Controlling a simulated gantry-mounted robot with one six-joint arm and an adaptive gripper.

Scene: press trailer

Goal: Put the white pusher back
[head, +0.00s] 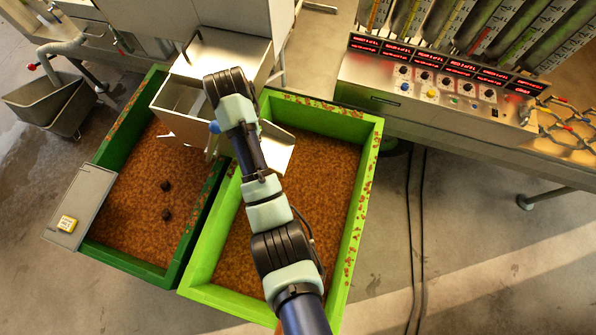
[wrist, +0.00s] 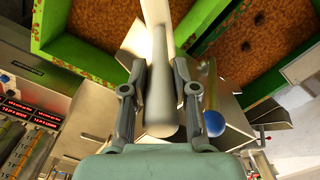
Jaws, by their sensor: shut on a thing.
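In the wrist view, my gripper (wrist: 159,76) is shut on the white pusher (wrist: 161,112), a smooth pale cylinder. The pusher runs between both fingers and on past the top edge of the picture. In the head view my arm reaches over the metal chute box (head: 178,103) between the two bins. My gripper and the pusher are hidden there behind my wrist. A blue ball knob (wrist: 213,123) on a brass-coloured rod stands to the right of the pusher in the wrist view. The knob (head: 214,127) also shows beside my wrist in the head view.
A light green bin (head: 367,170) and a dark green bin (head: 118,122) hold brown granules. Two dark lumps (head: 166,199) lie in the dark one. A control panel (head: 430,90) stands at right.

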